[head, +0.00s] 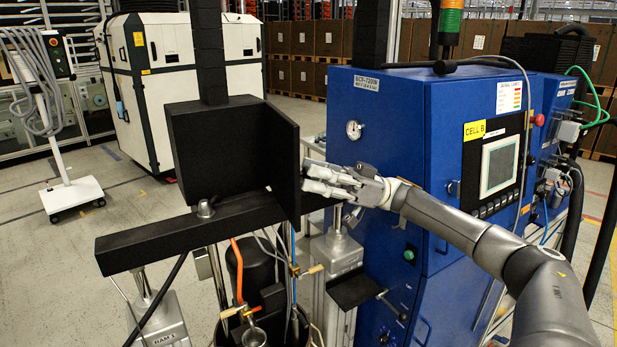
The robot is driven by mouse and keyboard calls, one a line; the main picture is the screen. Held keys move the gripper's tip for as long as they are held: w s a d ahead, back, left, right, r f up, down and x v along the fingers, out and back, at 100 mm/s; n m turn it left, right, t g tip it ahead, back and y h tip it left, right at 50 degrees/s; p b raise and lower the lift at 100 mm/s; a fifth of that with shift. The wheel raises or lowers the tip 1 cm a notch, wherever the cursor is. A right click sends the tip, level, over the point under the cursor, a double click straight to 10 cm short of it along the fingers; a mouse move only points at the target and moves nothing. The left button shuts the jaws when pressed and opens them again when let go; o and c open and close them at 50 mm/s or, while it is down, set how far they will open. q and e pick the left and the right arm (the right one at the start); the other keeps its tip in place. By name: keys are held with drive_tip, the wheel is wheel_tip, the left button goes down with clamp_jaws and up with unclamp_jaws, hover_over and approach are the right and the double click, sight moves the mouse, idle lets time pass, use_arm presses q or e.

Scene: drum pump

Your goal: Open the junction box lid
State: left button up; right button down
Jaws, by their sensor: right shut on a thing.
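The black junction box (222,155) is fixed on a dark post above a thick black crossbeam, left of centre in the head view. Its black lid (284,165) stands swung out at the box's right side, at an angle to the box. My right gripper (308,178) reaches in from the right and is shut at the lid's outer side. The exact grip is hidden by the fingers and the lid's dark edge. My left gripper is not in view.
A blue cabinet (405,150) with a screen stands close to the right, beside my right arm. Hoses and a drum pump (262,275) are below the crossbeam (185,232). A white cart (72,195) stands at the left, with open floor around it.

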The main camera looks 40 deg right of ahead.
drive_tip(key=shift+d+f, duration=0.1)
drive_tip(key=shift+f, duration=0.05)
idle(0.3)
drive_tip(key=c, duration=1.3)
unclamp_jaws()
drive_tip(key=shift+o, duration=0.2)
wheel_tip(320, 180, up, 10)
drive_tip(key=shift+s, duration=0.1)
